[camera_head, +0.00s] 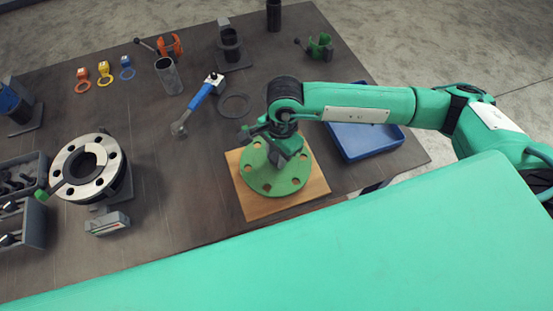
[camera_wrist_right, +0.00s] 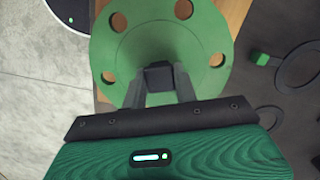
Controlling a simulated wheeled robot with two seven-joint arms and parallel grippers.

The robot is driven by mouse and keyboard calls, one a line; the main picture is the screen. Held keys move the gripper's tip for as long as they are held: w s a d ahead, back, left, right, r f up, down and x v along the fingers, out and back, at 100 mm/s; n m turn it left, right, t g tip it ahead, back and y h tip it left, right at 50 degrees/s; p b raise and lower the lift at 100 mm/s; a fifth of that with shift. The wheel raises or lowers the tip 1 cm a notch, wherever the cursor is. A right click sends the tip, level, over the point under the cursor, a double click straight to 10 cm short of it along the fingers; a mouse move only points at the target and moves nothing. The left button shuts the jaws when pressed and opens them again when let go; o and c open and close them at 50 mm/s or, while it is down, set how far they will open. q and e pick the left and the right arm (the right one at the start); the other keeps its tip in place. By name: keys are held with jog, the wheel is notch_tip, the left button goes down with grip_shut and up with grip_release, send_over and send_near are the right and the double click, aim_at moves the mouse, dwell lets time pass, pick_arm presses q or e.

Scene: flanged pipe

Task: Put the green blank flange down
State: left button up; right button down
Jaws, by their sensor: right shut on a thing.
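The green blank flange (camera_head: 262,182) is a round disc with bolt holes around its rim. In the head view it is over a light wooden board (camera_head: 312,190) near the table's front edge; I cannot tell if it touches the board. My right gripper (camera_head: 288,150) is above it, shut on a dark block at its middle. In the right wrist view the flange (camera_wrist_right: 205,35) fills the upper middle, and the fingers (camera_wrist_right: 159,78) close on the dark block. My left gripper is not in view.
A flanged pipe (camera_head: 107,174) with a pale ring face stands at left, near a parts bin (camera_head: 42,215). A blue tray (camera_head: 390,150) is right of the board. A blue-handled wrench (camera_head: 202,95), a dark gasket ring (camera_head: 235,105) and coloured tags (camera_head: 104,80) lie farther back.

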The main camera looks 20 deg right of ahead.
aim_at(277, 155)
notch_tip(277, 155, down, 3)
jog(key=shift+f+p, duration=0.1)
jog(key=shift+p, duration=0.35)
jog(key=shift+f, duration=0.4)
jog(key=shift+f, duration=0.1)
jog(key=c, duration=1.5)
grip_release()
jog(key=shift+f, duration=0.15)
jog(key=o, duration=0.4)
